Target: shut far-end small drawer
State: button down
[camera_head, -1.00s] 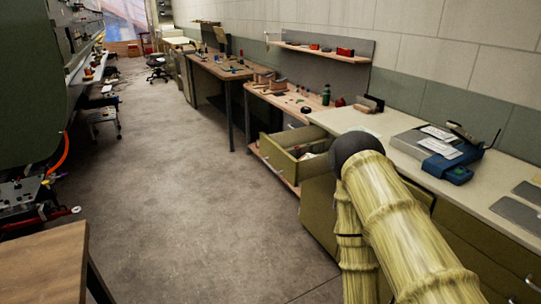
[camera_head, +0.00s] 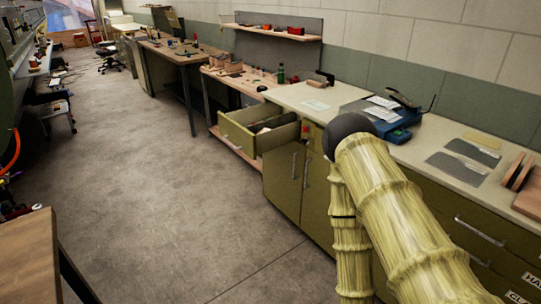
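An open olive-green drawer (camera_head: 240,139) sticks out from the far end of the green cabinet row on the right, over the aisle. Dark items show inside it, but I cannot tell what they are. My arm, in a yellow ribbed cover with a dark round joint, fills the lower right and stands in front of the cabinet. My gripper is not visible in this view. The drawer is beyond my arm, with a visible gap between them in the picture.
Green cabinet doors (camera_head: 284,178) stand below the pale countertop (camera_head: 297,95). A blue case (camera_head: 402,134) and grey plates lie on it. A wooden table (camera_head: 28,252) is at lower left. The grey floor (camera_head: 165,195) between is clear. Workbenches (camera_head: 178,55) line the wall farther back.

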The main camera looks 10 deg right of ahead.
aim_at(241, 127)
jog(key=z, duration=0.35)
jog(key=k, duration=0.9)
jog(key=z, duration=0.7)
jog(key=i, duration=1.45)
jog(key=u, duration=0.9)
jog(key=i, duration=0.8)
jog(key=u, duration=1.15)
jog(key=i, duration=0.35)
jog(key=u, duration=0.4)
